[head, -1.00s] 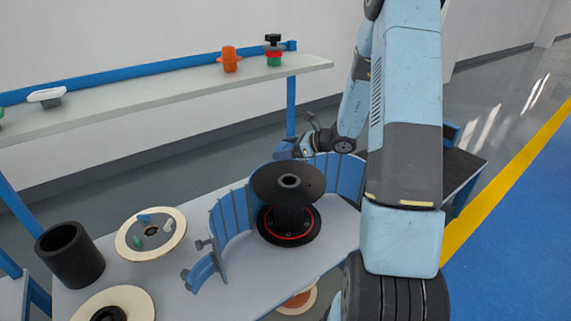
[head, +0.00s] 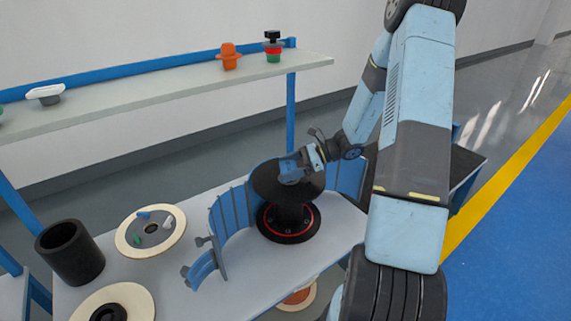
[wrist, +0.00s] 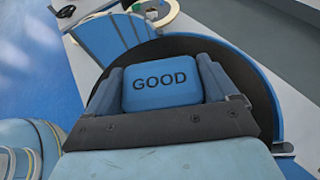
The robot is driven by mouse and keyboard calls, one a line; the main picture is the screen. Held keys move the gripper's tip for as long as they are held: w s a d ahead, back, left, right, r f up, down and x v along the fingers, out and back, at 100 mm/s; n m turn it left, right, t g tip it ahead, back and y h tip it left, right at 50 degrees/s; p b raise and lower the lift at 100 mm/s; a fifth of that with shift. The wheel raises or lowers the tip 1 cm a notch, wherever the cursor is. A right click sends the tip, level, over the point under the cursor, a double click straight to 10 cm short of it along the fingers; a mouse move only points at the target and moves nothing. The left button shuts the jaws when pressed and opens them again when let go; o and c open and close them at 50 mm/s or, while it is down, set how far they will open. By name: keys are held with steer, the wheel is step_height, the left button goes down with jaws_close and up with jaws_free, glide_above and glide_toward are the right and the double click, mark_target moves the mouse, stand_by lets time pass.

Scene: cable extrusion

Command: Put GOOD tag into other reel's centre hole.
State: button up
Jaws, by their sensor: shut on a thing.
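My gripper (head: 290,172) is shut on the blue GOOD tag (wrist: 160,86), its lettering facing the wrist camera. The black reel (head: 270,188) stands upright inside a blue curved guard, with a red ring around its lower flange. My gripper is over the middle of its top flange and hides the centre hole. The flange also shows behind the tag in the wrist view (wrist: 225,48). I cannot tell whether the tag's lower end is in the hole or just above it. A cream reel (head: 172,232) lies flat to the left, with small tags around its centre.
The blue slatted guard (head: 236,222) curves close around the black reel. A black cylinder (head: 72,258) and another cream reel (head: 140,300) are at the left. A shelf (head: 160,98) with stamp-like pieces runs behind. The table in front of the black reel is clear.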

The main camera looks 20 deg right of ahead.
steer(key=shift+f, duration=1.25)
steer(key=shift+s+f, duration=0.1)
steer(key=shift+f, duration=0.05)
steer(key=shift+s+f, duration=0.15)
steer(key=shift+w+d, duration=0.3)
steer(key=shift+d, duration=0.15)
stand_by(0.6)
steer(key=shift+w+r, duration=0.1)
steer(key=shift+r, duration=0.3)
steer(key=shift+a+r, duration=0.15)
steer(key=shift+r, duration=0.35)
stand_by(0.5)
steer(key=shift+f, duration=0.55)
stand_by(0.4)
steer(key=shift+f, duration=0.3)
